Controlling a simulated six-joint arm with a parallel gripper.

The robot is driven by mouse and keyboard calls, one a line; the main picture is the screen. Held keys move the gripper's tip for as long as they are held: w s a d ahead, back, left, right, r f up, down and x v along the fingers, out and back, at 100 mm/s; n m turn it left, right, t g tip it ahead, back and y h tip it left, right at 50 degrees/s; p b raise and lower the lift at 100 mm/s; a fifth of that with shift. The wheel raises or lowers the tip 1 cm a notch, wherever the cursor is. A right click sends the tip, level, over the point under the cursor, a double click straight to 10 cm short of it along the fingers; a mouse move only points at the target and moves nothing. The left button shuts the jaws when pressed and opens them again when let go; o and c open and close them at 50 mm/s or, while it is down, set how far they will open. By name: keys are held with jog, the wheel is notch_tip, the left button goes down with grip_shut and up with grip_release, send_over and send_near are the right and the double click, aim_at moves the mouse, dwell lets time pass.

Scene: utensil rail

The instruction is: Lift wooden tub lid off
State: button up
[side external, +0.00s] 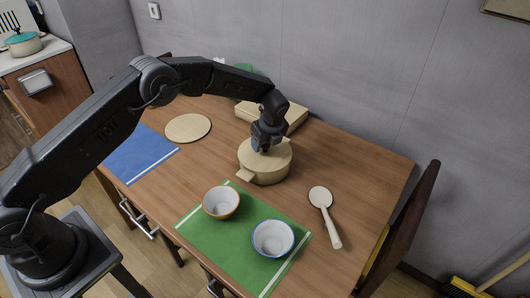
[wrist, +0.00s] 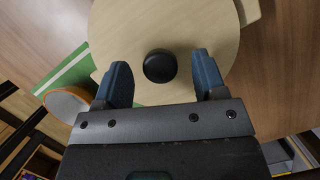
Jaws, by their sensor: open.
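The round wooden tub (side external: 264,172) stands on the table with its pale wooden lid (side external: 279,153) on top. In the wrist view the lid (wrist: 190,30) fills the upper middle and has a round black knob (wrist: 160,66). My gripper (side external: 262,147) is just above the lid. In the wrist view my gripper (wrist: 161,78) is open, with one blue-grey finger to each side of the knob and a gap between each finger and the knob. In the side view the gripper hides the knob.
An orange-rimmed bowl (side external: 221,203) and a blue-rimmed bowl (side external: 273,239) stand on the green mat (side external: 222,243) in front of the tub. A wooden spoon (side external: 327,215) lies to the right. A round board (side external: 188,128) and blue mat (side external: 138,154) lie left. A wooden box (side external: 296,116) is behind.

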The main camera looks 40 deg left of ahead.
jog(key=shift+x, duration=0.85)
jog(key=shift+c, duration=0.2)
jog(key=c, duration=1)
jog(key=shift+r, duration=0.15)
jog(key=shift+r, duration=0.5)
notch_tip(320, 180, up, 3)
jog(key=shift+f, duration=0.15)
jog(key=s+a+r, duration=0.1)
jog(key=a+r, duration=0.1)
jog(key=a, duration=0.1)
jog(key=s+a+r, duration=0.2)
jog(key=a, duration=0.2)
jog(key=s+a+r, duration=0.2)
jog(key=a+r, duration=0.1)
jog(key=shift+a, duration=0.3)
